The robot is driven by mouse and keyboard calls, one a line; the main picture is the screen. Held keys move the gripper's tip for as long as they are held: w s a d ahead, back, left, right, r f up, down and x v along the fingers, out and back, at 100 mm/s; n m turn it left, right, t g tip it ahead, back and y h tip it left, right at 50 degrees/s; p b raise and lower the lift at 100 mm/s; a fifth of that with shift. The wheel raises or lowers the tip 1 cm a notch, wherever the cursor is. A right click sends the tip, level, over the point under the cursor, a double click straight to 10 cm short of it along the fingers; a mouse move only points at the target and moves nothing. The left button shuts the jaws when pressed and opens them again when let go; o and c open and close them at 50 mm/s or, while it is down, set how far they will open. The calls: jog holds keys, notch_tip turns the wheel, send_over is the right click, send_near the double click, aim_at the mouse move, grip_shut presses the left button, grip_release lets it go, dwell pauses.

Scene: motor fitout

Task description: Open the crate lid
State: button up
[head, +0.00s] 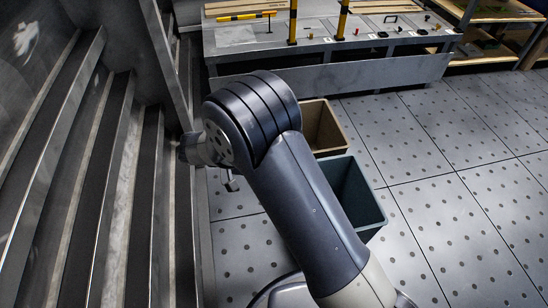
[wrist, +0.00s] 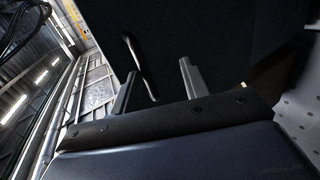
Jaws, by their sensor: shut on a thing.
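In the wrist view my gripper (wrist: 157,76) has its two grey fingers on either side of a thin, curved, dark handle (wrist: 138,58). It is shut on this handle, though the exact contact is hard to make out in the dark. The handle lies against a broad, nearly black panel (wrist: 225,40), which looks like the crate lid and fills the upper middle of the view. In the head view my arm reaches to the left and its bulk hides the fingertips, the handle and most of what they touch. I cannot tell how far the lid is open.
In the head view dark slatted metal (head: 125,170) rises close on the left. A tan bin (head: 333,138) and a dark teal bin (head: 370,205) stand just right of my arm. A workbench (head: 330,75) with yellow-black posts is behind. The tiled floor (head: 460,220) at right is clear.

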notch_tip(320, 180, up, 10)
jog(key=p, duration=0.3)
jog(key=shift+f, duration=0.2)
notch_tip(320, 180, down, 6)
jog(key=b, duration=0.2)
jog(key=shift+f, duration=0.2)
jog(key=shift+r, duration=0.1)
